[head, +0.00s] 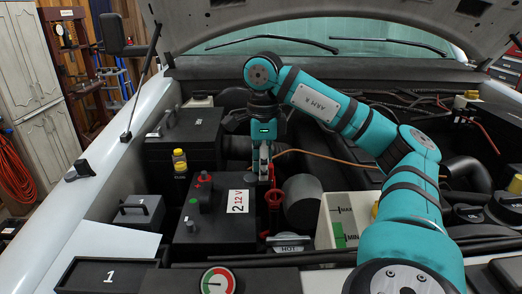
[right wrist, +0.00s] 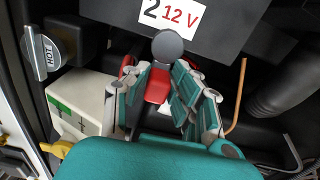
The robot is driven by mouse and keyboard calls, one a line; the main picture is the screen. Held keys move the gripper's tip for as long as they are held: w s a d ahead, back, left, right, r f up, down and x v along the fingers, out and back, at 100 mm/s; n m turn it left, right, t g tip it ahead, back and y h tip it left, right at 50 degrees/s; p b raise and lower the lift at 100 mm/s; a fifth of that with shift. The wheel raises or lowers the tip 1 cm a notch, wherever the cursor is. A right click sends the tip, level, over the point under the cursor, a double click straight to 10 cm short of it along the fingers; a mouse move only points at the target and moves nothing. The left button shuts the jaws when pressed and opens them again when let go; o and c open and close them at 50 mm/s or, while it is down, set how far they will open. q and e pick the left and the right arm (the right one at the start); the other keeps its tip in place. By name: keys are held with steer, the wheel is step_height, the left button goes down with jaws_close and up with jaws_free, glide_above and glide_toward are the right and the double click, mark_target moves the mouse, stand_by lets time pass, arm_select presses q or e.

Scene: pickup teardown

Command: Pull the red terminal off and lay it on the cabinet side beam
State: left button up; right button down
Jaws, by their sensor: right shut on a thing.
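A dark grey round piece (right wrist: 168,45) sits right above the red body in that view. I cannot tell whether the terminal still touches a post. The battery top has a red cap (head: 204,178) and a green one (head: 194,202). I cannot pick out the cabinet side beam for sure. My left gripper is out of view.
An orange cable (head: 335,158) runs right from the gripper. A red part (head: 274,197) stands below it. A white reservoir with MAX and MIN marks (head: 345,220) is to the right. Black boxes (head: 185,135) stand left. A gauge (head: 217,281) is in front. The raised hood (head: 310,20) hangs above.

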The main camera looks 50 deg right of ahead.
steer(key=shift+r, duration=0.1)
step_height(320, 180, up, 7)
steer(key=p, duration=0.6)
steer(key=shift+p, duration=0.4)
steer(key=shift+f, duration=0.2)
steer(key=shift+s, duration=0.2)
steer(key=s+a+b, duration=0.2)
steer(key=s+a, duration=0.1)
steer(key=s, duration=0.5)
steer(key=shift+s+a, duration=0.3)
steer(key=shift+a, duration=0.05)
steer(key=shift+b, duration=0.3)
